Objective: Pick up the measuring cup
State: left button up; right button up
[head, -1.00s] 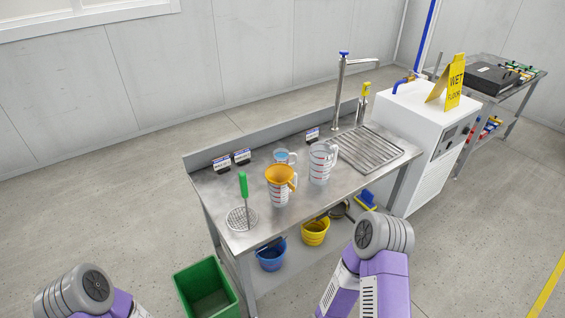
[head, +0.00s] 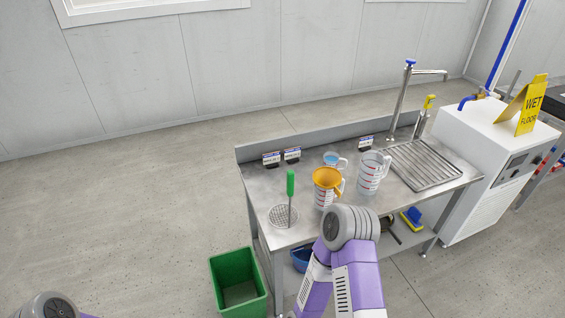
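A clear measuring cup (head: 373,175) with red markings and a handle stands upright on the steel bench, left of the ribbed drain area. Left of it stands another marked cup (head: 323,200) with an orange funnel (head: 327,179) in its top. A smaller clear cup with a blue tint (head: 331,158) stands behind them, partly hidden. Which of these the task means I cannot tell. My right arm shows in front of the bench and a bit of my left arm at the lower left. Neither gripper is in view.
The steel bench (head: 262,187) holds a green-handled tool (head: 290,185) on a round drain grid, small labelled signs (head: 271,159) and a tall tap (head: 403,95). A green bin (head: 238,280) stands at its front left. A white cabinet (head: 478,180) with a wet-floor sign (head: 530,105) stands right. Floor at left is clear.

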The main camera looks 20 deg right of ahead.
aim_at(332, 159)
jog(key=u, duration=2.95)
jog(key=k, duration=2.55)
jog(key=z, duration=0.9)
